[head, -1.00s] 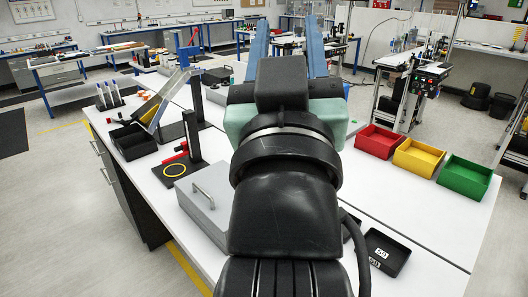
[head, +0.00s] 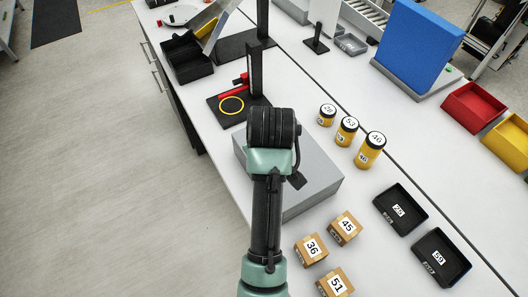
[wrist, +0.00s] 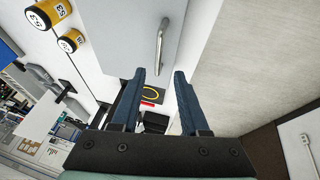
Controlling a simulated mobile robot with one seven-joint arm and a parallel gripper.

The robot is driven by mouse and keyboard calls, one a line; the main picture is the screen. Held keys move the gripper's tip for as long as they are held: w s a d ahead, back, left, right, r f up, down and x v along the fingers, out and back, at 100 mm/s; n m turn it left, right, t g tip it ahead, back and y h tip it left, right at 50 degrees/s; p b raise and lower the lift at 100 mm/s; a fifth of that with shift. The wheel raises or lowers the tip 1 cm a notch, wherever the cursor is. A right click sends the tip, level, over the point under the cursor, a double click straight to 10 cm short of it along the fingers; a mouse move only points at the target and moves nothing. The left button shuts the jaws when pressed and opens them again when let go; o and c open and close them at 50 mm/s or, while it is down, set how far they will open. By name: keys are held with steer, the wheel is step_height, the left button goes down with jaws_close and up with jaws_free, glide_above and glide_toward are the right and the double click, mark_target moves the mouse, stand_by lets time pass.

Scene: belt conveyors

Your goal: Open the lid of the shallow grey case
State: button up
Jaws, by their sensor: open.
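The shallow grey case (head: 315,185) lies flat on the white bench in the head view, partly covered by my arm; its lid looks shut. In the wrist view the case (wrist: 122,38) fills the upper middle, with a metal bar handle (wrist: 162,45) on it. My gripper (wrist: 159,74) is open and empty in the wrist view, its two blue fingers on either side of the line of the handle. The fingertips look apart from the handle; the exact gap is unclear. In the head view my arm hides the fingers and the handle.
Yellow canisters (head: 347,130) stand right of the case. Cardboard boxes (head: 345,228) and black trays (head: 400,209) lie nearer. A black stand with a yellow ring (head: 232,105) is just beyond the case, and a blue block (head: 418,45) stands farther back. The floor at left is clear.

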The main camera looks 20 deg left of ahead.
steer(key=p+x, duration=0.1)
steer(key=x, duration=0.6)
steer(key=shift+w+a, duration=0.1)
steer(key=shift+w, duration=0.1)
jaws_close()
stand_by(1.2)
